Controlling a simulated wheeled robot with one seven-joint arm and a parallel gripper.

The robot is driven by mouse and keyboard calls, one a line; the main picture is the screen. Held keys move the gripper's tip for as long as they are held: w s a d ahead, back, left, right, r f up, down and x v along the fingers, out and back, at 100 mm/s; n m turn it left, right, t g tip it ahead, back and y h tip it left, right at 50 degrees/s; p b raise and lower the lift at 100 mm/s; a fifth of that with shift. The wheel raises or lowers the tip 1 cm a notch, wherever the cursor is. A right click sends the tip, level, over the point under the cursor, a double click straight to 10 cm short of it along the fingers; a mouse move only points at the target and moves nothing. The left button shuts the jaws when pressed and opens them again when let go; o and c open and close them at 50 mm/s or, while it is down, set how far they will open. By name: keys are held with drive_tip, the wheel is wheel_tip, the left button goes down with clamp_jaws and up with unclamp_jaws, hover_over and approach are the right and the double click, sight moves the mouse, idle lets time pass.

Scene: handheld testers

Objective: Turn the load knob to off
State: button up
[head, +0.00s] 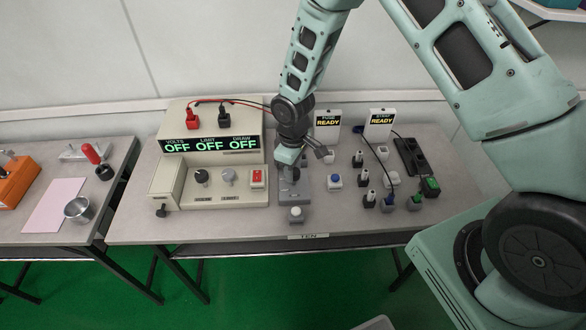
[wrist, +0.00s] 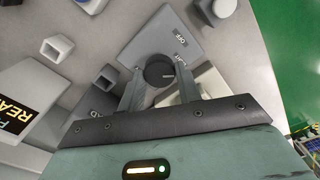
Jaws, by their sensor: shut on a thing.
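The load knob (wrist: 158,72) is a dark round knob on a grey plate (wrist: 168,38), seen in the wrist view. A label reading OFF is printed on the plate beyond the knob, and other lettering beside the knob is partly covered. My gripper (wrist: 160,84) is shut on the knob, with one finger on each side of it. In the head view my gripper (head: 290,170) points down over the grey plate (head: 304,199), right of the cream console. The knob's pointer direction cannot be made out.
The cream console (head: 208,143) shows OFF on three readouts, with two knobs and a red switch in front. Right of the grey plate stand a blue button box (head: 335,181), several small plugs and testers (head: 380,125) reading READY. A black power strip (head: 411,157) lies farther right.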

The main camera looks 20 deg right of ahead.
drive_tip(key=n, duration=0.4)
drive_tip(key=shift+n, duration=2)
drive_tip(key=o, duration=1)
wheel_tip(320, 180, up, 18)
drive_tip(key=shift+f+b, duration=0.25)
drive_tip(key=shift+b, duration=0.15)
drive_tip(key=shift+s, duration=0.1)
